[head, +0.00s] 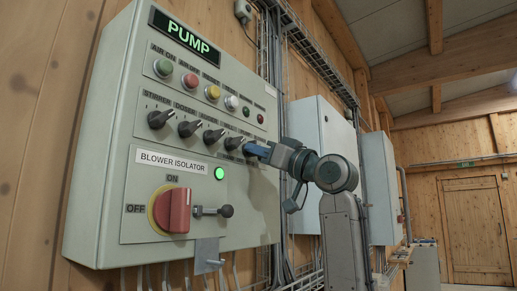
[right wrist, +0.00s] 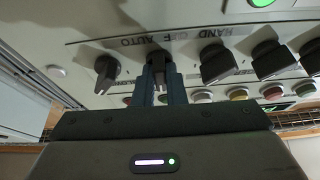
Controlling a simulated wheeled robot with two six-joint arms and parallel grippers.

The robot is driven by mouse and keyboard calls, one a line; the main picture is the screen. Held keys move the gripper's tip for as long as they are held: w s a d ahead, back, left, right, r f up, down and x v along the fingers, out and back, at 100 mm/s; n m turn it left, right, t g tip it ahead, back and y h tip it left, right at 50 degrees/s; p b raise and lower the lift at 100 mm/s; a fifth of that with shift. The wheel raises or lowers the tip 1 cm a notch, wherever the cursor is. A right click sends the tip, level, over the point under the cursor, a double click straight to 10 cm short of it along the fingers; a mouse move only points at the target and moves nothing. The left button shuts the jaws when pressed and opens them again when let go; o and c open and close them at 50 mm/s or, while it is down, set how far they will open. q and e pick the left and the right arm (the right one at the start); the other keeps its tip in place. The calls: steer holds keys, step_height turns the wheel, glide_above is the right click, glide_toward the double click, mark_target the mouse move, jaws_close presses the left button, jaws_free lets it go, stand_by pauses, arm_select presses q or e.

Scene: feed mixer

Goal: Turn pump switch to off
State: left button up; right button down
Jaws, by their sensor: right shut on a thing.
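A grey control panel (head: 110,150) with a lit green PUMP sign (head: 186,40) has a row of black rotary switches. My right gripper (head: 256,151) comes from the right, its blue fingers at the right part of that row. In the right wrist view, the fingers (right wrist: 160,85) are shut on a black rotary switch (right wrist: 158,62), second from the left there. HAND, OFF and AUTO are printed by the switches. The name label of the held switch is not readable, and I cannot tell which position it points to. My left gripper is not in view.
Another black switch (right wrist: 107,70) is close beside the held one. More switches (head: 160,118) and coloured push buttons (head: 189,80) are on the panel. Below are a red isolator handle (head: 174,210) and a lit green lamp (head: 219,173). A grey cabinet (head: 320,145) stands behind my right arm.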

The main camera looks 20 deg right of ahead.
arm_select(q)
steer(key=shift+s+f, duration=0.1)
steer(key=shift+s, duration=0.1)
arm_select(e)
steer(key=shift+f, duration=0.1)
steer(key=c, duration=1.5)
jaws_free()
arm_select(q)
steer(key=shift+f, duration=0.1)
arm_select(e)
steer(key=shift+d, duration=0.1)
